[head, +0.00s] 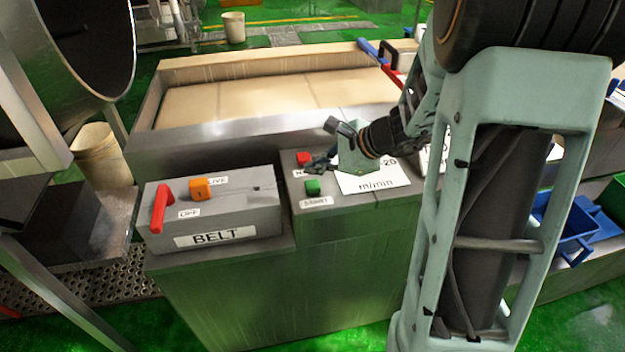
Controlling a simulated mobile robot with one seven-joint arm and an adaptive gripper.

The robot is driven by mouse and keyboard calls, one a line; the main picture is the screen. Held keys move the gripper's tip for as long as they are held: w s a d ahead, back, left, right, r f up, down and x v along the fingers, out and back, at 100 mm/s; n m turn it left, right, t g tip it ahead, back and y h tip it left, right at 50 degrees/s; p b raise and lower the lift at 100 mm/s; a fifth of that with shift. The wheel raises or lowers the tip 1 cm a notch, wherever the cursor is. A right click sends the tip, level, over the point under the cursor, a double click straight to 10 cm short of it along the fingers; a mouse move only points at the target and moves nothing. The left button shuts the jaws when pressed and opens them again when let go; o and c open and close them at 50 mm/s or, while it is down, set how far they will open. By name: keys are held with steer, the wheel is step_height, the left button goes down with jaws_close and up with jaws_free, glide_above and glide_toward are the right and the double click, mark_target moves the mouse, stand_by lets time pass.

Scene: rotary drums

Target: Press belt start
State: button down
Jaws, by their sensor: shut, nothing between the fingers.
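The green start button (313,187) sits on the grey control panel, with a partly readable label (316,202) below it. A red button (304,158) sits just behind it; its label is partly hidden by my gripper. My gripper (308,168) is shut and empty. Its dark fingertips point left, over the panel between the red and green buttons. I cannot tell whether they touch either button. The grey BELT box (213,237) stands to the left, with a red lever (162,208) by the OFF label and an orange block (200,188) by the LIVE label.
A white card reading m/min (375,182) lies right of the buttons, partly under my gripper. The tan belt (250,98) runs behind the panel inside a metal frame. A large drum (95,40) stands at the left. Blue bins (565,225) stand at the right.

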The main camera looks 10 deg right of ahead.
mark_target(315, 185)
step_height(315, 185, up, 3)
steer(key=shift+r+p, duration=0.15)
steer(key=shift+p, duration=0.8)
